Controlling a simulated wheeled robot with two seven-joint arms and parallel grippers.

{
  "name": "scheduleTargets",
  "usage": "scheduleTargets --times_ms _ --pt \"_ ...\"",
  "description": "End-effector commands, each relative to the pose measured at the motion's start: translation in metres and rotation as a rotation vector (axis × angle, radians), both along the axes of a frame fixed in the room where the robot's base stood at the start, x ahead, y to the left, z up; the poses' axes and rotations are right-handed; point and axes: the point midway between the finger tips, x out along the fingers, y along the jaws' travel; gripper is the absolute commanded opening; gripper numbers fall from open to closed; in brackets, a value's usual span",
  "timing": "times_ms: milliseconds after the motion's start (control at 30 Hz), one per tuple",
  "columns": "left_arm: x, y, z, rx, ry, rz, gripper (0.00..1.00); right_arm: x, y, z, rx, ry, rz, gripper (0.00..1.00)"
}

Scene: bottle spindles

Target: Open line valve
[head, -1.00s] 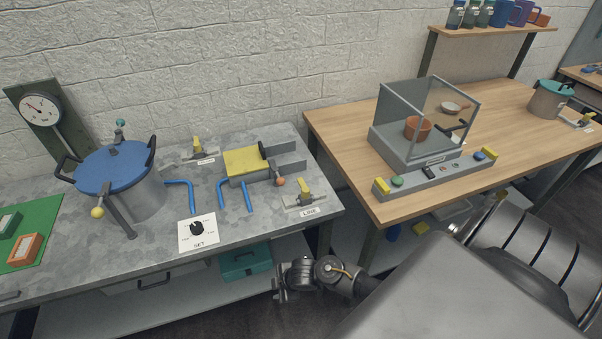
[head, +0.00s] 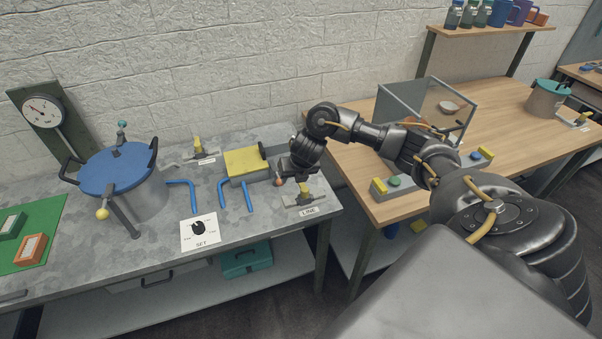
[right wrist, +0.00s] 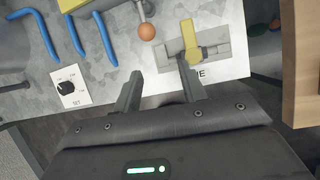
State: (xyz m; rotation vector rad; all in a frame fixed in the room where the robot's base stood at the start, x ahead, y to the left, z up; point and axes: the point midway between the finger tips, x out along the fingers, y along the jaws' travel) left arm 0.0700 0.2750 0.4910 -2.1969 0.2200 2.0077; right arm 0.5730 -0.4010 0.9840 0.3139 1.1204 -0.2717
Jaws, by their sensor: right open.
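The line valve has a yellow handle (head: 304,188) on a grey metal base, with a "LINE" label (head: 309,211) in front of it, at the right end of the grey bench. My right gripper (head: 291,176) is open and empty above the bench, just beside the valve handle. In the right wrist view the yellow handle (right wrist: 190,42) lies ahead of the fingertips, nearest the right finger. My open right gripper (right wrist: 158,76) has the handle right of the middle of its gap. The right finger partly covers the label. My left gripper is not in view.
A lever with an orange ball (right wrist: 147,32) stands left of the valve. A wooden table (head: 386,212) stands to the right, across a gap.

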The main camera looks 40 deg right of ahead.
Motion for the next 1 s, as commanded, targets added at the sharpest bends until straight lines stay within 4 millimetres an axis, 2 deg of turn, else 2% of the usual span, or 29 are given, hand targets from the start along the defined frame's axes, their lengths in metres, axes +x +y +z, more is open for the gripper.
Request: scheduleTargets --times_ms 33,133,367,467,800,1000 --pt "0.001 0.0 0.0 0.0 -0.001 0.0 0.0 0.0 -0.018 0.011 -0.039 0.017 0.014 0.42" --pt "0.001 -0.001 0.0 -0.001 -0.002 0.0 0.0 -0.002 -0.038 0.022 -0.081 0.046 0.036 0.42" --pt "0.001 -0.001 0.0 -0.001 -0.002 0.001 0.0 -0.004 -0.046 0.024 -0.096 0.062 0.045 0.42" --pt "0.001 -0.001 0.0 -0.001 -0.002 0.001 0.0 -0.001 -0.047 0.016 -0.094 0.064 0.044 0.42" --pt "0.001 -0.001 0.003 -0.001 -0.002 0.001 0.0 0.02 -0.054 -0.04 -0.094 0.064 0.043 0.42" --pt "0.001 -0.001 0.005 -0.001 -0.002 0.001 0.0 0.031 -0.057 -0.065 -0.093 0.061 0.043 0.42"
